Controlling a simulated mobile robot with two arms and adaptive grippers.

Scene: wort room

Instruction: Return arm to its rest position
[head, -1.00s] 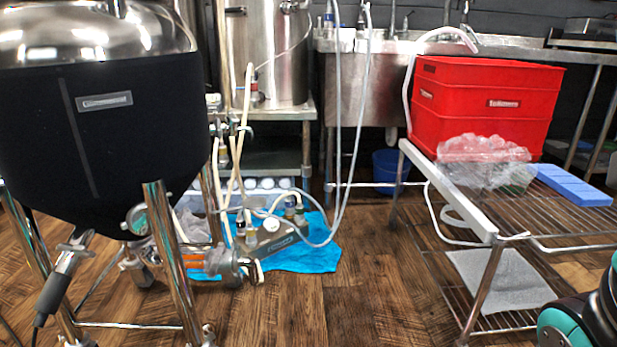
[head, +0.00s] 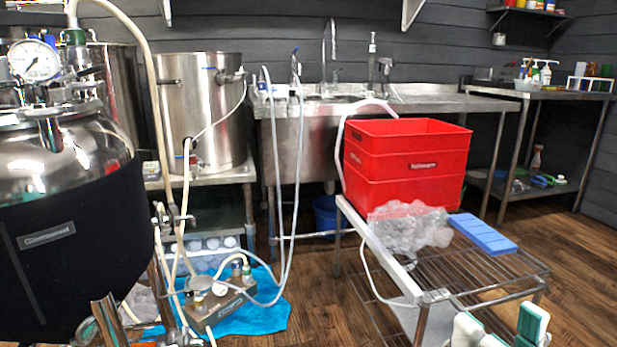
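My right gripper (head: 502,328) shows at the bottom edge of the head view, right of centre, only in part. Its white and teal fingertips stand apart with nothing seen between them. It is in front of the wire-shelf cart (head: 485,268), near the cart's front edge; I cannot tell whether it touches the cart. The rest of the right arm is cut off below the picture.
Red crates (head: 408,162), a clear plastic bag (head: 410,228) and a blue block (head: 482,234) sit on the cart. A black-jacketed tank (head: 75,250) stands at left. A pump unit (head: 218,303) with hoses rests on a blue sheet. Wooden floor (head: 575,270) is open at right.

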